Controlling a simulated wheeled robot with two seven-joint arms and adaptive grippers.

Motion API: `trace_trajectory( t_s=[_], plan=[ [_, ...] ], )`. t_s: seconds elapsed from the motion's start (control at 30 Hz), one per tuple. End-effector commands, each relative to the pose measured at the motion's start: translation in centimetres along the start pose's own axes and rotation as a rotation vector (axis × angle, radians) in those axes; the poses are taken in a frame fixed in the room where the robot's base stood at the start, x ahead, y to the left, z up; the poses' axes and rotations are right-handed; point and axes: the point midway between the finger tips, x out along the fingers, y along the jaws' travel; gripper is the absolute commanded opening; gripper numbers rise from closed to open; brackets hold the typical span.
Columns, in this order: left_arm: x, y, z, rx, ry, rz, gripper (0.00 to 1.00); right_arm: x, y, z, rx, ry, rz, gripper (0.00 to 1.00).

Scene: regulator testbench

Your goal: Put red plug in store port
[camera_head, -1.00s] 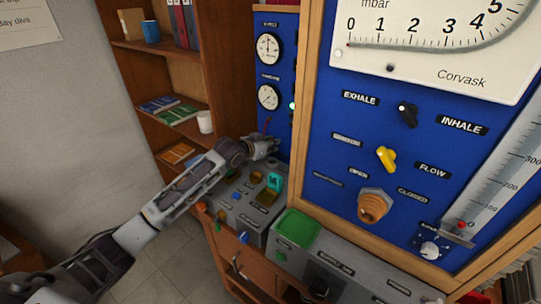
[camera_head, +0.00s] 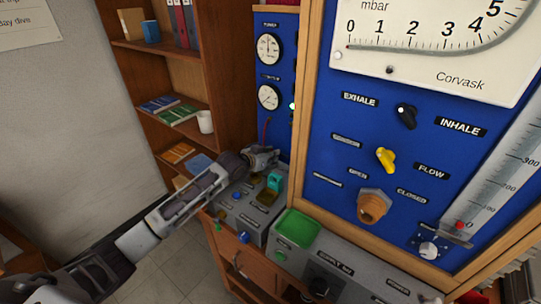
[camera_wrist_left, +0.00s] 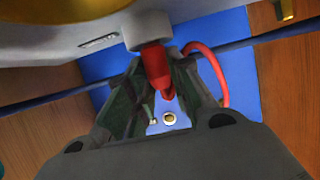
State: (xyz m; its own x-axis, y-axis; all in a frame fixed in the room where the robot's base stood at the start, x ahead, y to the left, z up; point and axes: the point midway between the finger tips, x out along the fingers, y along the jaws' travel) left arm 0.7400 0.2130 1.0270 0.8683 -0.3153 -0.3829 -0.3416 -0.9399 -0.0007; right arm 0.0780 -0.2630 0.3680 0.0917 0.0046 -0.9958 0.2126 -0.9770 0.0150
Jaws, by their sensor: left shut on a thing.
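My left gripper (camera_head: 265,158) reaches in from the left, above the back of the grey console at the foot of the blue gauge panel. In the left wrist view its fingers (camera_wrist_left: 165,85) are shut around the red plug (camera_wrist_left: 156,66). One end of the plug meets a pale round collar (camera_wrist_left: 148,30); I cannot tell how deep it sits or whether this is the store port. A red hose (camera_wrist_left: 213,68) loops to the right of the fingers. A thin red line, likely this hose, shows in the head view (camera_head: 266,130). My right gripper is out of view.
The grey console (camera_head: 236,212) carries a teal part and small knobs. Two round gauges (camera_head: 269,97) are above it. A wooden shelf (camera_head: 165,85) stands behind on the left. The framed blue panel (camera_head: 340,125) with knobs stands close on the right.

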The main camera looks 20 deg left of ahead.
Motion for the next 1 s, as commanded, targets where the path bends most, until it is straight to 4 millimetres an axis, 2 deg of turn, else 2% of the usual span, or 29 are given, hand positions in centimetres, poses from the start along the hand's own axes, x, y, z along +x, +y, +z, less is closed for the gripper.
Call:
trace_trajectory(
  t_s=[0.07, 0.1, 0.23, 0.67, 1.0],
  plan=[
    [0.1, 0.0, 0.2, 0.000, 0.000, 0.000, 0.00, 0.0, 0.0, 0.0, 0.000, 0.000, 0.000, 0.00],
    [0.1, 0.0, 0.2, 0.000, -0.001, 0.000, 0.27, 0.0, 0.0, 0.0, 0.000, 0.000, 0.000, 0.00],
    [0.1, 0.0, 0.1, 0.000, -0.001, 0.000, 0.43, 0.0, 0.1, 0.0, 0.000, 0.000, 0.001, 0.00],
    [-0.1, 0.0, -0.1, 0.000, 0.000, 0.000, 0.43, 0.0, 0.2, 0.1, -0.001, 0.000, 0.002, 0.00],
    [-1.9, 0.0, 0.0, 0.000, -0.001, 0.000, 0.43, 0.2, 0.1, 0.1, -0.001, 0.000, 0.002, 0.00]
  ],
)
